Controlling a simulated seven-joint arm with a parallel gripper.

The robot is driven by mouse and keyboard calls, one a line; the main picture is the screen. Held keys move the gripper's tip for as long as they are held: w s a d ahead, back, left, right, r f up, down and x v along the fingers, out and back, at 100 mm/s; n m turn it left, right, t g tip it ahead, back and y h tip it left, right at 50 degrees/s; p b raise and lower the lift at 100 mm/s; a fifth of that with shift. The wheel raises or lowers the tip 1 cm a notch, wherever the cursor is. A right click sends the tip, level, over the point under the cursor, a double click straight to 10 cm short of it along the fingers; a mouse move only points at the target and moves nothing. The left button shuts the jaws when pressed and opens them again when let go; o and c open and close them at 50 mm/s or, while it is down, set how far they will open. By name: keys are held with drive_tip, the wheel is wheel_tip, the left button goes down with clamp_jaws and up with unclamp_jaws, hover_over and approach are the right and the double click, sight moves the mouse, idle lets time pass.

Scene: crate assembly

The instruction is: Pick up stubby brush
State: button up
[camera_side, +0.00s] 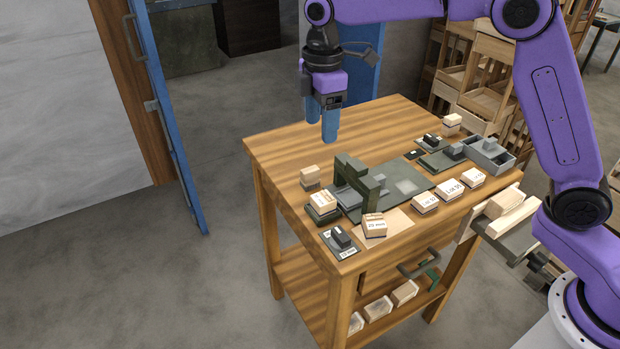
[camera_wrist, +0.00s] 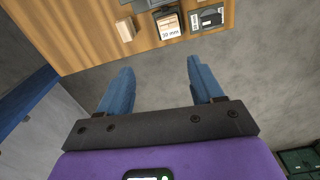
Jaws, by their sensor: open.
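My gripper (camera_side: 321,123) has blue fingers and is open and empty. It hangs above the back left edge of the wooden table (camera_side: 285,150), apart from everything on it. In the wrist view its fingers (camera_wrist: 160,68) are spread over bare floor just off the table edge. I cannot tell for sure which item is the stubby brush. A small wooden block with a darker underside (camera_side: 309,177) stands near the left edge. A similar wooden block with a dark base (camera_side: 452,123) stands at the far right corner.
A dark green upright fixture (camera_side: 352,178) stands mid-table on a dark plate. Labelled wooden blocks (camera_side: 425,203) line the front; another (camera_side: 374,225) rests on a tan sheet. A grey open tray (camera_side: 490,154) is at the right. The back left tabletop is clear.

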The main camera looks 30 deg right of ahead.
drive_tip(key=n, duration=0.1)
hover_over(310, 169)
drive_tip(key=f, duration=1.3)
drive_tip(key=shift+a+f, duration=0.35)
drive_tip(key=shift+d+f, duration=0.2)
drive_tip(key=shift+f, duration=1.15)
drive_tip(key=shift+d+f, duration=0.15)
drive_tip(key=shift+f, duration=1.2)
clamp_jaws()
drive_tip(key=shift+r, duration=0.1)
wheel_tip(310, 169, up, 10)
drive_tip(key=shift+f, duration=0.1)
